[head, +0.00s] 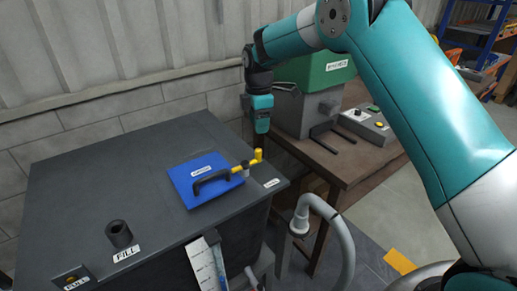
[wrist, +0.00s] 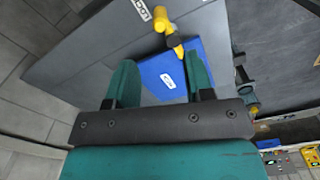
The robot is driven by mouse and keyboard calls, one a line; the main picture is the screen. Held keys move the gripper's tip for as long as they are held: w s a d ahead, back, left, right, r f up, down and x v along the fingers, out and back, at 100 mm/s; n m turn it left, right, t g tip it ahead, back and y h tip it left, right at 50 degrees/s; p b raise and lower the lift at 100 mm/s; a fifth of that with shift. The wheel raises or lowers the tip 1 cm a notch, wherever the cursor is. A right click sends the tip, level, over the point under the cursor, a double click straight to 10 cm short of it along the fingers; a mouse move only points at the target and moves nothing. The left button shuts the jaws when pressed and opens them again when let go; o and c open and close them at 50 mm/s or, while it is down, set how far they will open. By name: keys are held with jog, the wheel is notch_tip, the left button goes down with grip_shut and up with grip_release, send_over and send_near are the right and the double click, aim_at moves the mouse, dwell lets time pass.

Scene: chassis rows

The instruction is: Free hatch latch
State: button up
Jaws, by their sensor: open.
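The blue hatch (head: 190,190) lies flat on the dark cabinet top, with a black handle (head: 212,181) across it. A yellow latch (head: 248,163) with an upright knob sits at the hatch's right edge, by a small label. In the wrist view the latch (wrist: 169,30) shows beyond my fingertips, and part of the hatch (wrist: 165,75) shows between my fingers. My gripper (head: 262,128) points down near the latch, above it and apart from it. My gripper (wrist: 158,65) is open, with nothing between its fingers.
A dark cabinet (head: 85,195) carries a FILL pipe stub (head: 118,235) at front left. A green-and-grey machine (head: 310,95) and a button box (head: 368,125) stand on the wooden bench to the right. A grey hose (head: 340,235) rises beside the cabinet. The wall is close behind.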

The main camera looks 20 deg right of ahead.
aim_at(259, 149)
notch_tip(259, 149, down, 11)
jog(key=p, duration=0.3)
grip_shut()
